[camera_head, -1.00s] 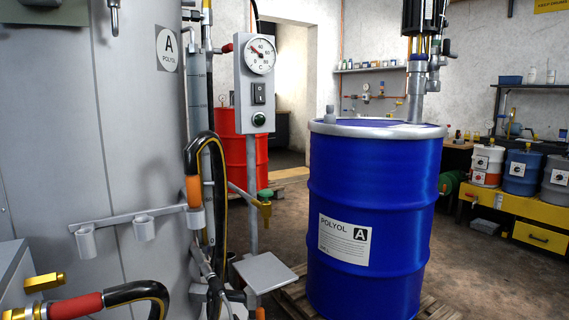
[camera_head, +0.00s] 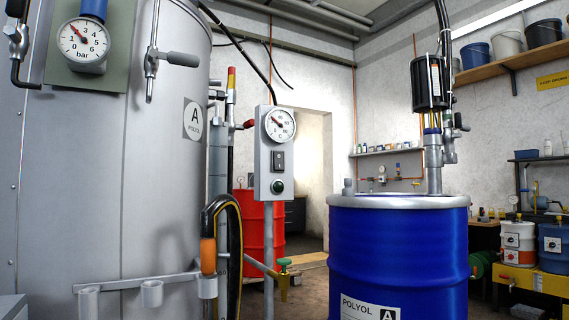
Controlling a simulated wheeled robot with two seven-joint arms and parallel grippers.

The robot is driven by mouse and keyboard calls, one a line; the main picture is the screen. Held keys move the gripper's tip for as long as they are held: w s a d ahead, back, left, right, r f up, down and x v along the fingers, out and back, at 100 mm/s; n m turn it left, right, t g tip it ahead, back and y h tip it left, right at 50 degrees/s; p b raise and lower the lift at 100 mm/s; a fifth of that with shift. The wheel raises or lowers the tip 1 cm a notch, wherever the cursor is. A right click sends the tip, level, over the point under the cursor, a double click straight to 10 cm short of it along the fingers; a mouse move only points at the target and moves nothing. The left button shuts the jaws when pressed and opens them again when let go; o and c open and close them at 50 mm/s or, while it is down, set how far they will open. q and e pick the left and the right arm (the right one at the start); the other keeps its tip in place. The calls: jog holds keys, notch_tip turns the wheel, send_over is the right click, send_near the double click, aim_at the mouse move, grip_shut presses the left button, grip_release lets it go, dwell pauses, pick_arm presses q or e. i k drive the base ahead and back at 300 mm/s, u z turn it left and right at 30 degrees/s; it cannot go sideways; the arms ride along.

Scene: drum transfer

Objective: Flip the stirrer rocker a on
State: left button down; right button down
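The stirrer rocker (camera_head: 278,160) is a small dark switch on the grey control box (camera_head: 264,180) in the middle of the view. It sits below a round dial gauge (camera_head: 280,125) and above a green round button or lamp (camera_head: 277,187). The rocker is too small to tell which way it is tipped. The box stands on a grey post between the large tank marked A POLYOL (camera_head: 150,200) and the blue drum (camera_head: 398,250). Neither of my grippers is in view.
A black hose (camera_head: 234,250) with an orange sleeve and a green-handled brass tap (camera_head: 284,275) stand below the box. A pump (camera_head: 430,90) rises from the blue drum. A red drum (camera_head: 262,225) is behind. Open floor leads to a doorway.

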aim_at(279, 158)
jog(key=u, duration=0.5)
jog(key=i, duration=0.7)
jog(key=u, duration=0.6)
